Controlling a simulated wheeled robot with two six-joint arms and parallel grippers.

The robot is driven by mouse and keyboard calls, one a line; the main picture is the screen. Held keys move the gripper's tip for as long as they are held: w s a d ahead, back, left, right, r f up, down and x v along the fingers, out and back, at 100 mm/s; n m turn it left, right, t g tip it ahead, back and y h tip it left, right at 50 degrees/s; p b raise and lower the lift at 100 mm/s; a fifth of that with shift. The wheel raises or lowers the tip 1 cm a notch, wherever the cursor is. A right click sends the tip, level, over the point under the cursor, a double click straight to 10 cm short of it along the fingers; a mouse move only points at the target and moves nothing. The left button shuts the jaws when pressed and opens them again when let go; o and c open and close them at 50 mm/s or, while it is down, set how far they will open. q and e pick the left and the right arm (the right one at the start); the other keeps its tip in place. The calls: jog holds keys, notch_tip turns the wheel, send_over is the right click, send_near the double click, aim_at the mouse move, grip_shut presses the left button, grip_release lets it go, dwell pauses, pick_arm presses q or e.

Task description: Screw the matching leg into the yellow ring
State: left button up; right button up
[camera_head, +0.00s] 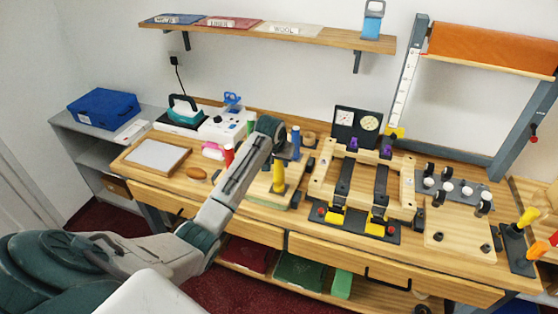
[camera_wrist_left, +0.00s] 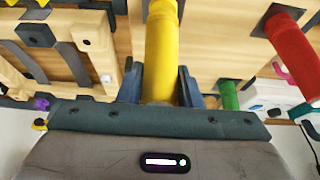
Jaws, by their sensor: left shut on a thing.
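My left gripper (camera_head: 284,158) reaches down over the wooden leg board (camera_head: 262,190). It is shut on a yellow leg (camera_head: 279,177), which also shows upright between the fingers (camera_wrist_left: 160,92) in the left wrist view (camera_wrist_left: 161,50). The leg's lower end is at the board; I cannot tell whether it is seated or lifted. A red leg (camera_wrist_left: 290,45) and a green leg (camera_wrist_left: 228,95) stand beside it. A blue leg (camera_head: 296,140) stands behind the gripper. A wooden frame (camera_head: 407,185) lies in the black clamp fixture to the right. I cannot make out the yellow ring. My right gripper is out of view.
A framed white panel (camera_head: 155,155) and an iron (camera_head: 184,110) are at the left. A tool stand (camera_head: 518,250) is at the right end.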

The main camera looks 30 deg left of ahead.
pick_arm(q)
jog(key=shift+f, duration=0.1)
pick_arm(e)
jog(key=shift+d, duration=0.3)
pick_arm(q)
jog(key=shift+f, duration=0.4)
jog(key=shift+f, duration=0.1)
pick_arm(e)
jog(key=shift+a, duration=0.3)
pick_arm(q)
jog(key=shift+f, duration=0.2)
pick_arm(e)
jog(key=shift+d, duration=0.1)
pick_arm(q)
jog(key=m+h, duration=0.1)
jog(key=m, duration=0.2)
jog(key=shift+a, duration=0.1)
jog(key=m+h, duration=0.2)
jog(key=m, duration=0.3)
jog(key=m+g+h+b, duration=0.1)
jog(key=m, duration=0.2)
jog(key=shift+f+m, duration=0.15)
jog(key=shift+m, duration=0.15)
jog(key=m+g+b, duration=0.1)
jog(key=m, duration=0.2)
jog(key=shift+h, duration=0.4)
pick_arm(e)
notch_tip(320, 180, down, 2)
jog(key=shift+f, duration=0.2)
